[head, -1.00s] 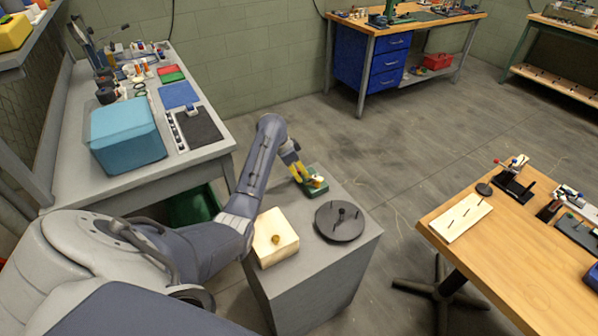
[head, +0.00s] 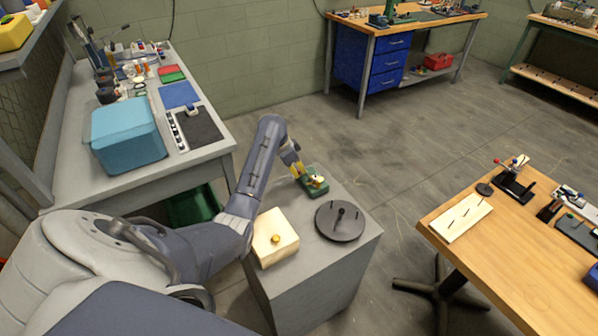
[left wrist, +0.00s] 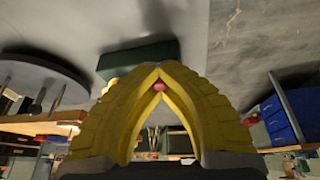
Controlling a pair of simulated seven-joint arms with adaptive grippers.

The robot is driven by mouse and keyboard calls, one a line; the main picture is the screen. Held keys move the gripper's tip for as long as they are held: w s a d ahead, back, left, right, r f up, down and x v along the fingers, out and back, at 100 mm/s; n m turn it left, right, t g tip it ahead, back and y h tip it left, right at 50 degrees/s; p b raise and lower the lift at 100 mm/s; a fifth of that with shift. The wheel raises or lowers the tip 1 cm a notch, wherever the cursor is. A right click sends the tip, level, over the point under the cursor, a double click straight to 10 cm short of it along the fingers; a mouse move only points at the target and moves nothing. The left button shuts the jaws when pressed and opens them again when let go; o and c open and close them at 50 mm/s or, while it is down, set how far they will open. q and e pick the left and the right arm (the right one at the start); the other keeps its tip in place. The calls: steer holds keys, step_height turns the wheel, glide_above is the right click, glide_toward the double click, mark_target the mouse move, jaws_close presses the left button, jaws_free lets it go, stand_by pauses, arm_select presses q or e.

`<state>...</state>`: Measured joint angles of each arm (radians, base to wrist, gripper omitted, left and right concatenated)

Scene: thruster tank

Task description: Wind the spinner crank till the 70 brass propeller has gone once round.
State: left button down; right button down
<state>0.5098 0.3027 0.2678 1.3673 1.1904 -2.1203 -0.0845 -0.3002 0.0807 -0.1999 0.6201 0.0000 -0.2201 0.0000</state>
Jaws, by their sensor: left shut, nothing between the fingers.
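A small green device (head: 316,187) with a pale brass-coloured part on top stands at the far edge of the grey pedestal (head: 335,277). I take it for the spinner; its crank and propeller are too small to make out. My left gripper (head: 298,172) has yellow fingers and is beside the device at its left. In the left wrist view the fingers (left wrist: 160,83) meet at their tips, shut and empty. A small pink-red spot (left wrist: 160,87) shows at the tips; I cannot tell what it is. The green base (left wrist: 140,56) shows behind them. My right gripper is out of view.
A grey bench (head: 150,178) is at left and a wooden table (head: 500,264) at right.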

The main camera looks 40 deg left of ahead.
arm_select(q)
steer(key=shift+d+r+n, duration=0.1)
steer(key=shift+d+n, duration=0.15)
steer(key=shift+n, duration=0.25)
steer(key=c, duration=1.4)
jaws_free()
steer(key=shift+v, duration=5.9)
steer(key=shift+s+d, duration=0.15)
steer(key=shift+s, duration=0.05)
